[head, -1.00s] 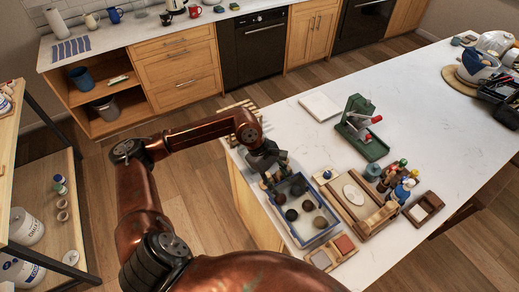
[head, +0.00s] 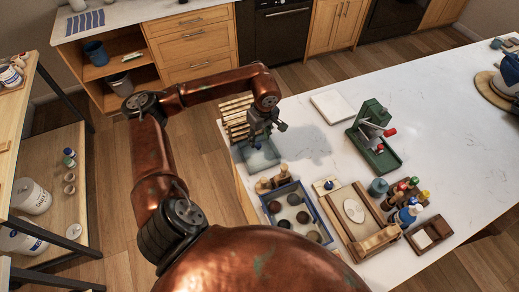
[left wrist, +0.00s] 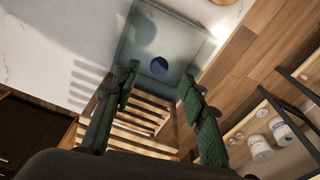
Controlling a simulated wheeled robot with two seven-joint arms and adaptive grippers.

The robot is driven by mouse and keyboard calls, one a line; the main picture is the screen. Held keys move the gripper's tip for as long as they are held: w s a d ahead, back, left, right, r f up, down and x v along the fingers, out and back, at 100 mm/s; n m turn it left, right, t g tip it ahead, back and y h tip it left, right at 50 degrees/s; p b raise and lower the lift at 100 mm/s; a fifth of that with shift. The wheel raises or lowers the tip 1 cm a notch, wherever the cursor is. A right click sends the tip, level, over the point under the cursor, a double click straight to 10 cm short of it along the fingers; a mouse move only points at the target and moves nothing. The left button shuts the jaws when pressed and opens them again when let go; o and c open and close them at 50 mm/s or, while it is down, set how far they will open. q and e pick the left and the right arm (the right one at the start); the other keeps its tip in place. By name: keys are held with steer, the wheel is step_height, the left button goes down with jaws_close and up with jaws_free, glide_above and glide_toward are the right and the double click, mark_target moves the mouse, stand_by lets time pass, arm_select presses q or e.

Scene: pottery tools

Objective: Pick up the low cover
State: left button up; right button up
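The low cover (head: 262,156) is a flat, translucent, grey-blue square with a round blue knob. It lies at the counter's left edge, in front of a slatted wooden rack. In the left wrist view the cover (left wrist: 150,38) is at the top middle, with its knob ahead of the fingertips. My left gripper (head: 265,127) is above the cover in the head view. In the left wrist view its green-padded fingers (left wrist: 162,88) are wide apart with nothing between them, and the knob appears apart from them. My right gripper is not in view.
The slatted rack (head: 236,113) stands just behind the cover. A blue-rimmed tray (head: 274,221) with several round lumps, a small blue-knobbed piece (head: 328,187), a wooden board (head: 357,233), bottles and a green press (head: 375,143) stand nearby. The counter right of the cover is clear.

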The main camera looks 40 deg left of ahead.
mark_target(258, 145)
arm_select(q)
steer(key=shift+a+f+p, duration=0.2)
steer(key=shift+f+p, duration=0.15)
steer(key=shift+f, duration=0.85)
step_height(258, 145, down, 2)
steer(key=shift+w+a+f, duration=0.15)
steer(key=shift+f, duration=0.05)
steer(key=c, duration=1.1)
jaws_close()
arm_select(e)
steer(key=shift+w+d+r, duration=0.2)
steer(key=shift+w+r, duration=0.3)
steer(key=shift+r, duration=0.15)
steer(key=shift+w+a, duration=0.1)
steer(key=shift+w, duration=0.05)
